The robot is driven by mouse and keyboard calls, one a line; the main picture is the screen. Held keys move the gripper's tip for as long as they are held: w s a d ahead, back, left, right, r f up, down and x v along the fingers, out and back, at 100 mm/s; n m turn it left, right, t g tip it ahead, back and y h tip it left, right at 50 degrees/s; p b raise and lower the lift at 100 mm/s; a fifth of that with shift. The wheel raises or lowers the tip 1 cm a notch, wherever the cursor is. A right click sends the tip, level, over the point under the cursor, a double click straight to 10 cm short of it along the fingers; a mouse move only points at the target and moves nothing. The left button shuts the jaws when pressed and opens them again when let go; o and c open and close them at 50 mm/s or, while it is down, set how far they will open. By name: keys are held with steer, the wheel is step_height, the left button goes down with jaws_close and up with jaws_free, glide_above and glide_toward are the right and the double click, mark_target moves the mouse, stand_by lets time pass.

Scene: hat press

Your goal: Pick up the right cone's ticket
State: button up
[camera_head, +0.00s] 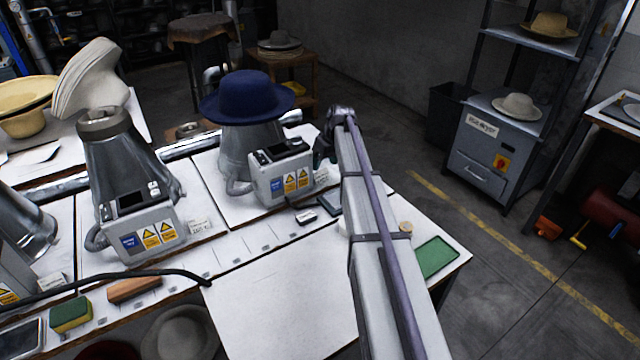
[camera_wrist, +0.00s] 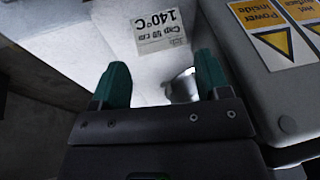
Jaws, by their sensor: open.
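The right cone (camera_head: 240,152) is a grey metal cone with a navy hat (camera_head: 244,97) on top. Its grey control box (camera_head: 284,173) carries blue and yellow labels. The right cone's ticket (camera_head: 321,175) is a small white card beside the box, close to my arm. In the wrist view the ticket (camera_wrist: 161,30) reads upside down "Cap 60 cm 140°C". My gripper (camera_wrist: 162,80) is open, its two green fingertips apart and pointing towards the ticket, with nothing held between them. The ticket lies beyond the tips. In the head view my gripper (camera_head: 322,152) is partly hidden by my wrist.
A middle cone (camera_head: 125,155) has its own ticket (camera_head: 199,222). In the wrist view the box (camera_wrist: 270,60) stands close right of the fingers.

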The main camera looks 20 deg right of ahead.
mark_target(321, 171)
steer(key=b+x, duration=0.5)
steer(key=shift+f, duration=0.2)
steer(key=shift+r, duration=0.25)
steer(key=c, duration=0.6)
